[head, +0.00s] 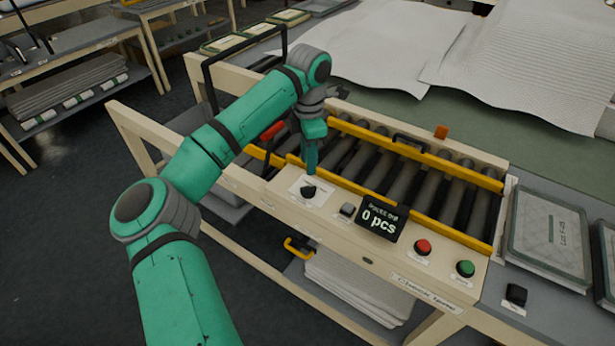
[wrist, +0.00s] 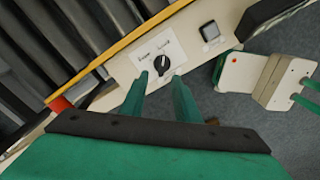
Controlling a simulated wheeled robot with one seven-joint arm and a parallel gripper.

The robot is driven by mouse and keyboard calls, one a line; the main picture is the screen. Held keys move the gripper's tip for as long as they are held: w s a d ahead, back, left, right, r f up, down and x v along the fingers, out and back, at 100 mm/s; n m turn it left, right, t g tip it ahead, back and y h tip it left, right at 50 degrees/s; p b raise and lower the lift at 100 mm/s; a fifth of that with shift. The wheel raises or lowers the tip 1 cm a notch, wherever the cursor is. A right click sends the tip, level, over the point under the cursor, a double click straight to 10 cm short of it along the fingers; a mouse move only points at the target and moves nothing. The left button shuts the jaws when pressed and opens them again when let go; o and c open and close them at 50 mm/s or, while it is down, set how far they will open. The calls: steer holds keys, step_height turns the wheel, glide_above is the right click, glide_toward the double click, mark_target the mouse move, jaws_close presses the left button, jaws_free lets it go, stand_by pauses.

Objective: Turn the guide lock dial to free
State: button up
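The guide lock dial (head: 308,191) is a black knob on a white label plate on the front panel of the roller machine. In the wrist view the dial (wrist: 162,63) sits just beyond the fingertips, with two words on its label too small to read surely. My gripper (head: 311,172) points down at the dial from above. In the wrist view my gripper (wrist: 160,82) has its two green fingers apart, one on each side below the dial. I cannot tell whether either finger touches the knob.
Right of the dial are a grey square button (head: 347,209), a black display (head: 381,219) reading 0 pcs, a red button (head: 423,247) and a green button (head: 465,268). Yellow guide rails (head: 400,207) run along the rollers behind. A red-orange handle (head: 272,130) stands left of my gripper.

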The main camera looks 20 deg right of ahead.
mark_target(308, 186)
steer(key=f, duration=0.8)
steer(key=shift+s+a+f, duration=0.1)
steer(key=shift+s+f, duration=0.15)
steer(key=shift+s, duration=0.05)
steer(key=shift+w, duration=0.1)
jaws_close()
